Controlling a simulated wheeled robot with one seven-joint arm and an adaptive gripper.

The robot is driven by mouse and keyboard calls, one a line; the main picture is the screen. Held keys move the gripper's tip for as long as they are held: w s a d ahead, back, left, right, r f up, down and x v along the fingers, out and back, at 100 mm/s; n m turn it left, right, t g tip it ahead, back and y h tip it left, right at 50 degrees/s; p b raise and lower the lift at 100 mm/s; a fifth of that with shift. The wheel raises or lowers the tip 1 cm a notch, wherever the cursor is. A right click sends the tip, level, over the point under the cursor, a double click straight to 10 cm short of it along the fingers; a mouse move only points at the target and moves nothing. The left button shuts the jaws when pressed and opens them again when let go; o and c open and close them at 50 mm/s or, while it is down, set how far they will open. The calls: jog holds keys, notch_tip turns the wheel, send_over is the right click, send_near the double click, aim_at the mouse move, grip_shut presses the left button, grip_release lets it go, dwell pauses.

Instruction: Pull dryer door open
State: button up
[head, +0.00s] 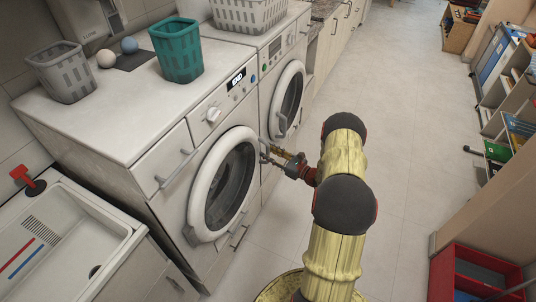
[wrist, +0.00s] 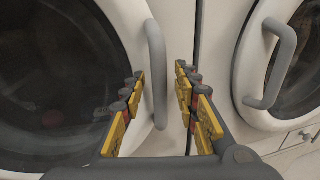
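Two white front-loading machines stand side by side; no label tells me which is the dryer. The near machine's round door (head: 222,185) is shut, with dark glass; it fills the left of the wrist view (wrist: 60,80). Its grey bar handle (wrist: 157,75) stands upright at the door's right edge. My gripper (head: 267,152) is at this handle. In the wrist view my gripper (wrist: 160,85) is open, with one yellow-padded finger on each side of the handle and gaps showing. The far machine's door (head: 287,100) is also shut, its handle (wrist: 275,65) right of my fingers.
On the machine top are a grey basket (head: 62,75), a teal basket (head: 178,52) and two balls. A white sink (head: 60,240) is at lower left. A red crate (head: 475,272) and shelves (head: 505,80) stand at right. The floor (head: 390,100) between is clear.

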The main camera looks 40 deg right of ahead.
jog(key=shift+w, duration=0.25)
jog(key=shift+c, duration=0.7)
grip_shut()
